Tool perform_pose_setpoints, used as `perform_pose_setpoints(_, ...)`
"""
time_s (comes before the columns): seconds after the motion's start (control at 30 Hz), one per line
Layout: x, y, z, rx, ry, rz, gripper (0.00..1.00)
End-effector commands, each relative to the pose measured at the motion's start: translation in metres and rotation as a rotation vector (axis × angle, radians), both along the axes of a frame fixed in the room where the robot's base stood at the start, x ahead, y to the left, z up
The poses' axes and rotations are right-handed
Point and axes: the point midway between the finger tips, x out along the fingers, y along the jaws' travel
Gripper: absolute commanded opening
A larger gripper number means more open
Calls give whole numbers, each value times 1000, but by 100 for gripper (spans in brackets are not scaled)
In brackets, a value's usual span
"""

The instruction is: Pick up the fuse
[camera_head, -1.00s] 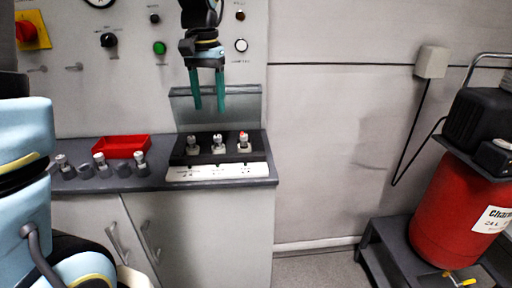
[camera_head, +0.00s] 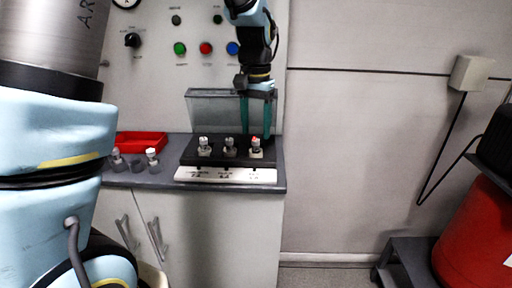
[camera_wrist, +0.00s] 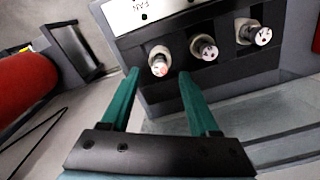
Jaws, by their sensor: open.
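Three fuses stand upright in a row on a black stepped block with a white label strip (camera_head: 228,175). In the head view they are the left fuse (camera_head: 204,146), the middle fuse (camera_head: 229,147) and the right fuse with a red-orange mark (camera_head: 256,147). The marked fuse is leftmost in the wrist view (camera_wrist: 158,65), with the middle fuse (camera_wrist: 204,48) and the other fuse (camera_wrist: 257,34) to its right. My gripper (camera_head: 256,133) is open and empty, its green fingers pointing down just above the marked fuse. In the wrist view the fingertips (camera_wrist: 159,74) are on either side of it.
A red tray (camera_head: 142,141) and loose grey fuse-like pieces (camera_head: 152,156) sit left of the block on the grey counter (camera_head: 150,178). A control panel rises behind.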

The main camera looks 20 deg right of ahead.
Motion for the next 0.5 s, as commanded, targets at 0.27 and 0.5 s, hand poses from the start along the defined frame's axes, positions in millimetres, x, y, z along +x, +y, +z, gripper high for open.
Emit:
perform_pose_setpoints(0.27,-1,1,-29,2,1,-1,62)
perform_pose_setpoints(0.5,-1,0,-30,0,-1,0,59)
